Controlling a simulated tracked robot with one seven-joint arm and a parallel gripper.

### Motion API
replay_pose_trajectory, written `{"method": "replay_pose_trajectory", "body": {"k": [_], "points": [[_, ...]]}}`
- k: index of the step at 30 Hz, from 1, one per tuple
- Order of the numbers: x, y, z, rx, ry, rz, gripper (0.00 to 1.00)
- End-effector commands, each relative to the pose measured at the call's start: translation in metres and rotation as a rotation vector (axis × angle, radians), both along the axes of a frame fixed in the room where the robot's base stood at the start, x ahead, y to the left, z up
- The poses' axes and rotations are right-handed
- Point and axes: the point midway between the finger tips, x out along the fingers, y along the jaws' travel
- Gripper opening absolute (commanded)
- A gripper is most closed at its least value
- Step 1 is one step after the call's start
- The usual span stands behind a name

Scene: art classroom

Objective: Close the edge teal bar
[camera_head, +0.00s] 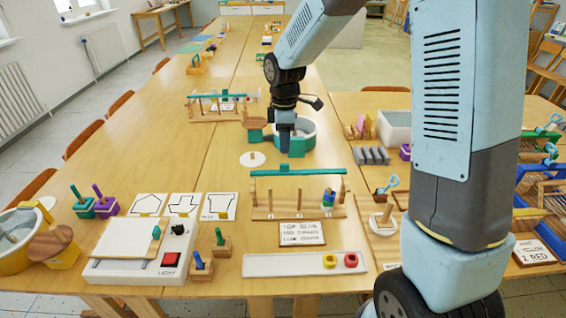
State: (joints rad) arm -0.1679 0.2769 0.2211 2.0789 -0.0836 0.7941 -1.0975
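A teal bar (315,171) with a small raised block on it lies across the top of a wooden rack (268,214) near the front middle of the table. The rack has upright posts and a few small coloured rings at its right side. A second, similar rack (215,117) with a teal bar (218,96) stands farther back on the left. My gripper (285,145) points down behind the near rack, in front of a teal and white round container (304,133). It appears above and apart from the near teal bar. Its fingertips are too small and dark to read.
A card with writing (302,235) and a white tray (270,264) with yellow and red rings lie in front of the near rack. A white disc (253,159) lies behind it. A switch box (168,240) stands left. Grey blocks (371,156) stand right.

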Motion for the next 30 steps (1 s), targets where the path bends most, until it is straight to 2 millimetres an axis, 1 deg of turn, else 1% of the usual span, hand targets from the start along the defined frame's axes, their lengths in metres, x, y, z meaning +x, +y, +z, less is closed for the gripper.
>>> {"method": "replay_pose_trajectory", "body": {"k": [1, 6, 9, 13, 18, 27, 28, 30], "points": [[-0.001, 0.0, -0.01, -0.001, 0.003, 0.001, 0.38], [0.0, -0.001, -0.04, -0.001, 0.002, 0.0, 0.38], [-0.001, 0.0, -0.055, -0.001, 0.003, 0.0, 0.38], [0.0, 0.0, -0.07, -0.001, 0.002, 0.0, 0.38], [0.0, -0.001, -0.08, 0.0, 0.0, -0.001, 0.38], [0.0, -0.001, -0.082, 0.0, 0.0, -0.001, 0.38], [0.0, -0.001, -0.082, 0.0, 0.0, -0.001, 0.37], [0.0, -0.001, -0.082, 0.0, 0.0, -0.001, 0.31]]}}
